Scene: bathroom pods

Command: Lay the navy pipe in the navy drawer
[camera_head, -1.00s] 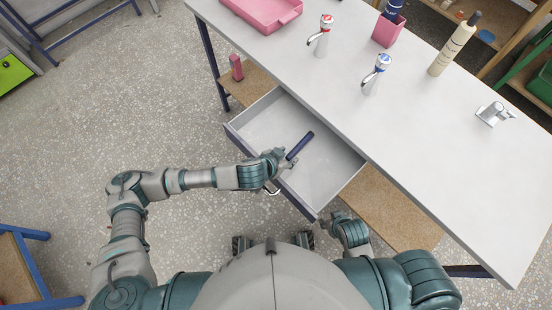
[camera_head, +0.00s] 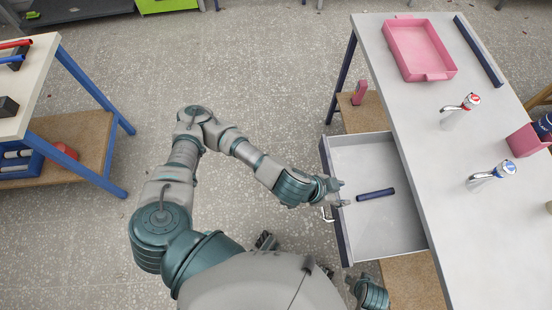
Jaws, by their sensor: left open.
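The navy pipe (camera_head: 375,194) lies inside the open drawer, on its pale floor, pointing roughly left to right. The drawer (camera_head: 327,158) has a navy front and is pulled out from under the white counter. My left gripper (camera_head: 345,193) is open and empty at the drawer's front edge. Its fingertips are just left of the pipe's near end, with a small gap between them. My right gripper (camera_head: 352,284) is low in the picture by the drawer's lower corner, and its fingers are too unclear to read.
The counter (camera_head: 425,130) holds a pink tray (camera_head: 448,76), a long dark bar (camera_head: 478,50), two taps and a pink cup (camera_head: 524,140). A pink object (camera_head: 359,92) stands on the wooden shelf below. A blue-legged table (camera_head: 75,75) stands at left. Floor between is clear.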

